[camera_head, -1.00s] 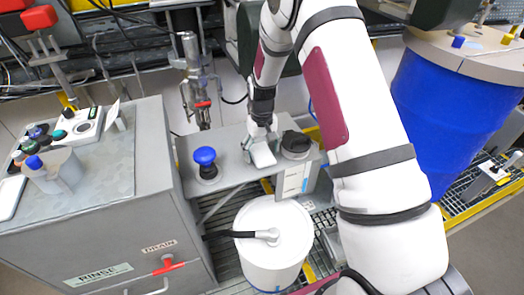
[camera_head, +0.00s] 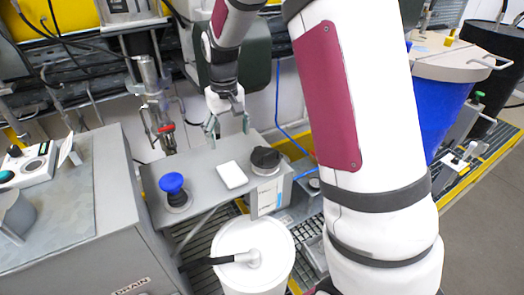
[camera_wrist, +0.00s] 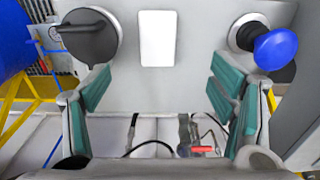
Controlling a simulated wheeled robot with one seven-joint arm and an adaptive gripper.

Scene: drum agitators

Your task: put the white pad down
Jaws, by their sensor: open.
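The white pad (camera_head: 232,175) lies flat on the grey shelf (camera_head: 200,160), between a blue knob and a black round knob. It also shows in the wrist view (camera_wrist: 158,38) at the top middle, apart from the fingers. My gripper (camera_head: 227,128) is raised above and behind the pad, with its green fingers spread wide. In the wrist view my gripper (camera_wrist: 160,105) is open, with nothing between its fingers.
The blue knob (camera_head: 172,184) stands left of the pad and the black knob (camera_head: 266,158) right of it. A white drum (camera_head: 252,250) is below the shelf's front edge. A grey cabinet (camera_head: 80,230) is at left. A blue drum (camera_head: 440,105) is at right.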

